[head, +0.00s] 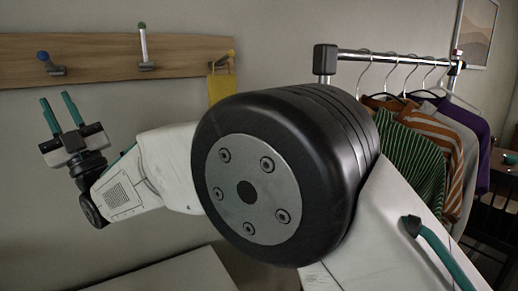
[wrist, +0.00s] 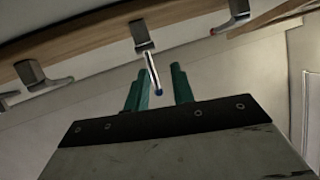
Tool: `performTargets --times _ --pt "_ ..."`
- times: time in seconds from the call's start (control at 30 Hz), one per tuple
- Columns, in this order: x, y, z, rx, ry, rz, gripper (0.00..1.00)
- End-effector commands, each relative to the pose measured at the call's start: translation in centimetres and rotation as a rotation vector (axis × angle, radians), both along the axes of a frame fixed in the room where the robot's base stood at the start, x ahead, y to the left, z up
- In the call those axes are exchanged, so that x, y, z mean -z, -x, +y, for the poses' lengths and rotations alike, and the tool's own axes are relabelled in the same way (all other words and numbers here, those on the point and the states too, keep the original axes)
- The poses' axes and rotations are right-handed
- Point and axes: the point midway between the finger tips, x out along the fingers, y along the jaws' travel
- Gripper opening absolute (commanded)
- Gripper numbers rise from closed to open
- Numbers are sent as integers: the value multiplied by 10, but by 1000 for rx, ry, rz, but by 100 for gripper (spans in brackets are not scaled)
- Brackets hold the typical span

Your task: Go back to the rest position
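My gripper (head: 57,98) is at the left of the head view, raised, with its two teal fingers pointing up. The fingers stand apart with nothing between them, so it is open and empty. It is in front of the wall, below a wooden rail with hooks. In the wrist view the green fingers (wrist: 158,76) show beyond the dark gripper edge. A thin hook arm with a blue tip (wrist: 158,91) appears between them in the picture; I cannot tell how far behind it is.
A wooden hook rail (head: 100,57) runs along the wall, with a yellow cloth (head: 221,87) hanging at its right hook. A clothes rack (head: 392,57) with several garments (head: 412,152) stands right. A pale flat surface (head: 180,274) lies below my arm.

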Motion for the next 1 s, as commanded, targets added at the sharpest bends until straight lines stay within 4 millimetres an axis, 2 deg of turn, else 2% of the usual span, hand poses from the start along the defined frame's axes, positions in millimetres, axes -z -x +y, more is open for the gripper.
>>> performTargets --times 0.1,0.17,0.27,0.37,0.47,0.57,0.6,0.67,0.8,0.87,0.9,0.97,1.0 --pt "59 -21 33 -13 272 178 24" --pt "83 -30 40 -13 411 276 24" --pt "118 -53 28 11 609 434 24" --pt "148 -75 -1 50 781 595 24" --pt "176 -94 -51 101 940 775 24" --pt "201 -105 -121 164 1088 981 24" --pt "209 -107 -151 190 1137 1063 24" --pt "219 -104 -196 225 1202 1182 24" --pt "234 -85 -301 302 1312 1449 24" --pt "239 -71 -345 332 1345 1563 24" --pt "241 -59 -374 351 1363 1637 24" --pt "242 -40 -416 375 1382 1748 24" --pt "243 -25 -443 392 1390 1824 24"
